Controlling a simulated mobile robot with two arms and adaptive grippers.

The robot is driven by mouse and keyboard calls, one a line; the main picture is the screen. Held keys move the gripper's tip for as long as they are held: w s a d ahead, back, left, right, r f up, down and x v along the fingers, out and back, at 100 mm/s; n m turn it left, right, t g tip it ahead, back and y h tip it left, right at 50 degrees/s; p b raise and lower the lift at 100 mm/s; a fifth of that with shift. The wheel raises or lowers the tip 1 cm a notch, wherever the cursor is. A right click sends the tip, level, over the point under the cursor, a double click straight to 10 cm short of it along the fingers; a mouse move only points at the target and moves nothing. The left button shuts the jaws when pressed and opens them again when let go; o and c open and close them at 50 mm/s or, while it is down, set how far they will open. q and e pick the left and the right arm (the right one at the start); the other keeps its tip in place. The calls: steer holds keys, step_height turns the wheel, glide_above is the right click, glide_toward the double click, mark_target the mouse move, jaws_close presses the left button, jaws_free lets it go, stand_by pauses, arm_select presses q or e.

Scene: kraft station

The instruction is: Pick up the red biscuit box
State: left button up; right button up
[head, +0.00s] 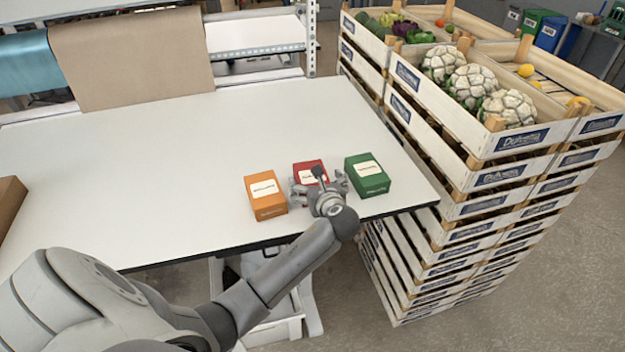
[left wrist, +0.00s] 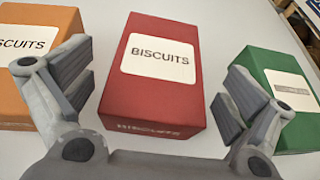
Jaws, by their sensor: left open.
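The red biscuit box (head: 309,168) stands on the white table between two other boxes. In the head view my left gripper partly covers it. In the left wrist view the red box (left wrist: 160,100) is in the middle, its white label reading "BISCUITS". My left gripper (head: 320,183) is open at the box's near side. In the left wrist view its fingers (left wrist: 148,92) are spread to the left and right of the red box, with nothing held; whether they touch it cannot be told. My right gripper is in neither view.
An orange box (head: 265,195) stands just left and a green box (head: 367,175) just right of the red one. The white table (head: 160,180) is clear to the left, with a brown box (head: 10,205) at its far left. Stacked crates (head: 480,160) stand against the right side.

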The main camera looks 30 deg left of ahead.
arm_select(q)
steer(key=shift+x, duration=1.35)
steer(key=shift+s, duration=0.1)
steer(key=shift+c, duration=0.4)
steer(key=shift+s+d, duration=0.1)
steer(key=c, duration=1)
steer(key=shift+c, duration=0.2)
